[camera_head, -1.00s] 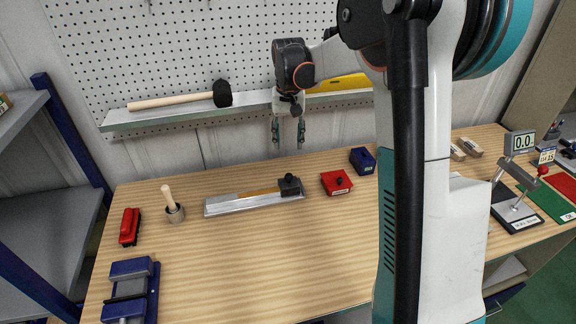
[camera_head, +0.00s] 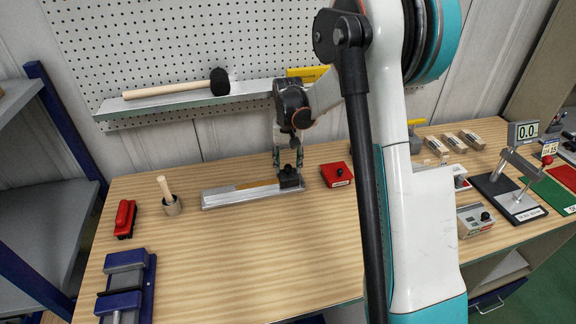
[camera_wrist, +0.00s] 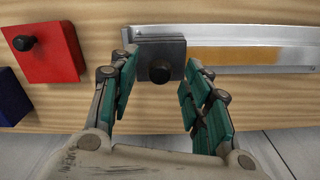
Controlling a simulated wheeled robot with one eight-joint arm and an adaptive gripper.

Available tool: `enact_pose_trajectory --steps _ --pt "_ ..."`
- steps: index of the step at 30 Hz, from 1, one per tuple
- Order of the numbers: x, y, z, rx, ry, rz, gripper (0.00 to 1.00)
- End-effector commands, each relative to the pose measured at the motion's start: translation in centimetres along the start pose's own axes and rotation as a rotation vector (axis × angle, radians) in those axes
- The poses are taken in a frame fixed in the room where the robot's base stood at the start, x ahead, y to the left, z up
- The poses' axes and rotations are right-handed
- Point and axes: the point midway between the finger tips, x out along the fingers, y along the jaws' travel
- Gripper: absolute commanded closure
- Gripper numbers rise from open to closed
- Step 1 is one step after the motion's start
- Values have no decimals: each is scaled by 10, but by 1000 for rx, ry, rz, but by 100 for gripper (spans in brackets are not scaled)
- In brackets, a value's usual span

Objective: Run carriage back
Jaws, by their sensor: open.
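The carriage (camera_head: 289,178) is a dark block with a black knob. It sits at the right end of a silver rail (camera_head: 222,199) on the bench; in the wrist view the carriage (camera_wrist: 158,60) is at the rail's left end. An orange-yellow strip (camera_wrist: 232,56) lies along the rail beside the carriage. My gripper (camera_head: 289,160) is open and points down over the carriage. In the wrist view the fingers of my gripper (camera_wrist: 157,88) stand on either side of the knob and block, with a gap visible around the knob. Whether they touch the block's sides is unclear.
A red block (camera_head: 337,174) with a black knob stands just right of the rail. A wooden-handled pot (camera_head: 170,198), a red tool (camera_head: 125,219) and a blue vise (camera_head: 127,284) are to the left. The bench front (camera_head: 245,255) is clear.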

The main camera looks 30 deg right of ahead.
Motion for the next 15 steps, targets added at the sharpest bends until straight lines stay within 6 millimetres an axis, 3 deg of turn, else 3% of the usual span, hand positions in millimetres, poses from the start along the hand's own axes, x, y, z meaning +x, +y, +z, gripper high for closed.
enact_pose_trajectory --steps 11,15 --pt "5 0 0 0 0 0 58" --pt "5 0 0 0 0 0 90"
